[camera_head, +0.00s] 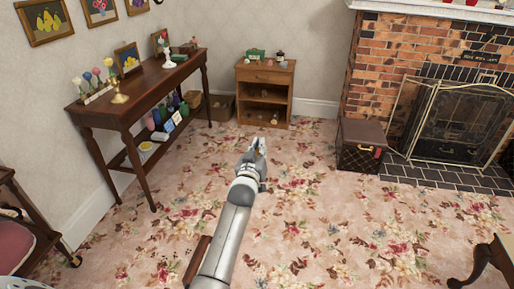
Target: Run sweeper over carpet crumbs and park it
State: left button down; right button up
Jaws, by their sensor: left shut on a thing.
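My left gripper (258,151) is near the middle of the view, above the floral carpet (318,195). It is shut on what looks like the sweeper's handle, mostly hidden by the fingers and arm. A reddish-brown part, likely the sweeper (198,261), shows low in the view, just left of my forearm; the rest of it is hidden. Small dark specks, likely the crumbs (170,265), lie on the carpet just left of this brown part. My right gripper is not in view.
A dark console table (152,90) stands along the left wall. A small wooden cabinet (266,78) and a brown chest (361,146) stand at the back. A brick fireplace with a screen (458,120) is at right. A table leg (488,262) is at lower right. The middle carpet is clear.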

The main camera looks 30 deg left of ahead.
pick_arm(q)
jog(key=shift+w+d+f, duration=0.1)
jog(key=shift+d, duration=0.45)
jog(key=c, duration=1.8)
grip_release()
jog(key=shift+c, duration=0.2)
jog(key=shift+o, duration=0.9)
jog(key=shift+s+d+f, duration=0.25)
jog(key=shift+s+f, duration=0.2)
jog(key=shift+f, duration=0.35)
jog(key=shift+o, duration=0.8)
jog(key=shift+s+d+r+h, duration=0.15)
jog(key=shift+s+d, duration=0.2)
jog(key=shift+s, duration=0.25)
jog(key=shift+s+d+h, duration=0.15)
jog(key=shift+s+d, duration=0.15)
jog(key=shift+s, duration=0.3)
jog(key=r+v, duration=0.1)
jog(key=v, duration=0.7)
jog(key=shift+s+a+r, duration=0.25)
jog(key=shift+s+a, duration=0.1)
